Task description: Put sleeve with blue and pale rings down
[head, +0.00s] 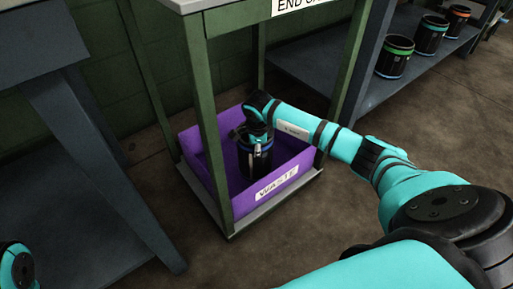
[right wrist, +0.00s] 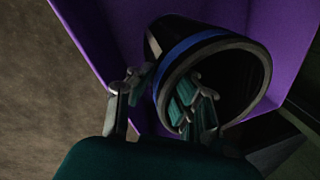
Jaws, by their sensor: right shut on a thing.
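The black sleeve (head: 257,162) is in the purple waste crate (head: 293,165) in the head view, roughly upright. My right gripper (right wrist: 162,85) is shut on the sleeve's wall, one finger outside and one inside the opening. In the head view my right gripper (head: 254,138) is above the sleeve, inside the crate. Whether the sleeve's base touches the crate floor is hidden. My left gripper is out of view.
The crate stands on the low shelf (head: 236,227) of a green-legged table (head: 208,120). Its legs and top (head: 215,5) frame the arm closely. Other sleeves (head: 394,57) stand on a rack at the upper right. The brown floor (head: 440,115) is open at right.

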